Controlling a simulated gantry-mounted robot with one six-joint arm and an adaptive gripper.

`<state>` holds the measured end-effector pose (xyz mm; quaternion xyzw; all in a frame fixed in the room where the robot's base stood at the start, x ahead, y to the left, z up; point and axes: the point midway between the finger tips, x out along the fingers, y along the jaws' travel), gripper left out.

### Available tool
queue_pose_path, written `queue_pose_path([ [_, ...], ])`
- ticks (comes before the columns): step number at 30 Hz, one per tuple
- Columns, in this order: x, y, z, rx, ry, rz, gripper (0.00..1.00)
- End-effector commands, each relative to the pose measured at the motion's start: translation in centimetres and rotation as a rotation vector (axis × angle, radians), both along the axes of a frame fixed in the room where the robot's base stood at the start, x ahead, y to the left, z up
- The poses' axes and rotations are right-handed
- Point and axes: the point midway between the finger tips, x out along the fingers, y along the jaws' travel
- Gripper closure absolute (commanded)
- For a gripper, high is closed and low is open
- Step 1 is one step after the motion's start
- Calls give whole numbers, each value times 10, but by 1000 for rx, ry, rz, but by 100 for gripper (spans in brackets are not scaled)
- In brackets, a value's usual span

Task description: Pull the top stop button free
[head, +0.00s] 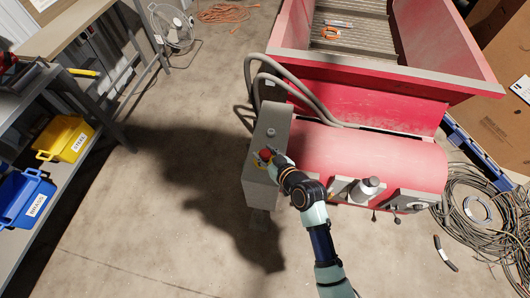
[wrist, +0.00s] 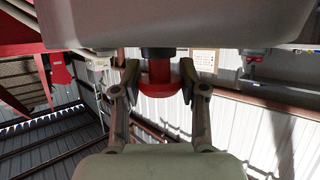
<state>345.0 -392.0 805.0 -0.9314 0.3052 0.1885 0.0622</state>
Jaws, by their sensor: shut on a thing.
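The red stop button (head: 265,154) sits on a yellow base on top of the grey control box (head: 256,190) at the left end of the red machine. My gripper (head: 273,155) reaches it from the right. In the wrist view the red button (wrist: 160,78) lies between the two fingers of my gripper (wrist: 160,77), one fingertip on each side. The fingers are closed on it. The button's dark collar still meets the grey box face above it in that view. Any gap at the collar is too small to tell.
The red machine (head: 365,160) with its hopper (head: 350,45) stands to the right of the box. Grey hoses (head: 300,85) curve above the box. A yellow bin (head: 65,138) and blue bin (head: 25,197) sit on shelves at left. Coiled cable (head: 480,215) lies at right. Floor left of the box is clear.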

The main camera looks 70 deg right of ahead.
Motion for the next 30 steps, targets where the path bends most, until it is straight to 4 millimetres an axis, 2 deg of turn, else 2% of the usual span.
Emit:
queue_pose_path([
  [6, 1, -1, 6, -9, -9, -1, 100],
  [7, 1, -1, 6, -10, -10, -1, 55],
  [11, 1, -1, 5, -8, -9, -1, 33],
  [12, 1, -1, 5, -8, -8, -1, 30],
  [23, -5, 3, 6, -6, -7, -2, 30],
  [30, -47, 33, 26, -6, -6, -4, 30],
])
